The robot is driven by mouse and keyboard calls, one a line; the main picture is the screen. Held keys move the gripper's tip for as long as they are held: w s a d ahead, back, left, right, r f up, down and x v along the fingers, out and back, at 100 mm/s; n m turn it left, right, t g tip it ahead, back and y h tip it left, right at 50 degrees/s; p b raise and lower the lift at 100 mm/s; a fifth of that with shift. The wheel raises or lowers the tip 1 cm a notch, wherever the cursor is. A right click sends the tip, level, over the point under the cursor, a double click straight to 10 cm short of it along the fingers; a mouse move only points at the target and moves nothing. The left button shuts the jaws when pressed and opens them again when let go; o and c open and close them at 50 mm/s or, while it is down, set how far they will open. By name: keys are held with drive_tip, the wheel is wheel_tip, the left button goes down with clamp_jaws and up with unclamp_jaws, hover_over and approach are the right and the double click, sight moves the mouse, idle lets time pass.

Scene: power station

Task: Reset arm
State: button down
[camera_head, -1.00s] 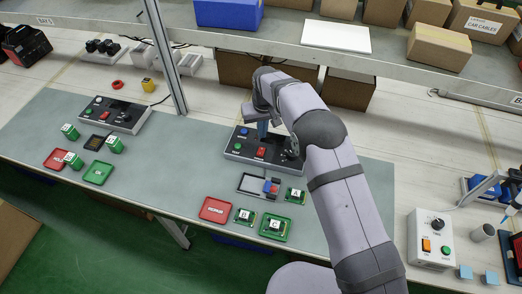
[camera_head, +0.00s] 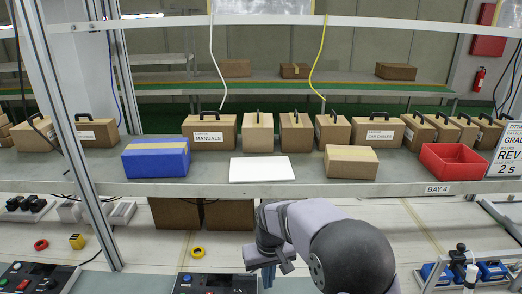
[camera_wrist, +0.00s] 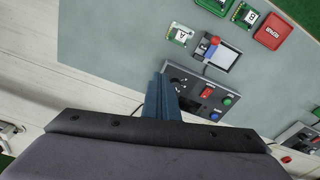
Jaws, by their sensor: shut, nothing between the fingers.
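My gripper (camera_head: 268,276) shows at the bottom of the head view, at the end of my grey arm. In the wrist view its blue-grey fingers (camera_wrist: 160,98) are together with nothing between them. It hangs above a black control box (camera_wrist: 202,92) with red, green and blue buttons and touches nothing that I can make out. The same control box (camera_head: 202,285) is partly cut off by the bottom edge of the head view.
A shelf (camera_head: 310,190) spans the head view with cardboard boxes, a blue box (camera_head: 156,158), a white panel (camera_head: 262,169) and a red bin (camera_head: 453,162). In the wrist view, green circuit boards (camera_wrist: 182,35), a red tray (camera_wrist: 270,31) and a grey device (camera_wrist: 222,55) lie on the grey mat.

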drive_tip(key=s+d+m, duration=0.1)
drive_tip(key=s+d, duration=0.5)
drive_tip(key=s, duration=0.5)
drive_tip(key=s+d+m+g, duration=0.1)
drive_tip(key=s+d+m, duration=0.1)
drive_tip(key=s+d, duration=0.5)
drive_tip(key=s, duration=0.3)
drive_tip(key=shift+s+r, duration=0.25)
drive_tip(key=shift+s, duration=0.15)
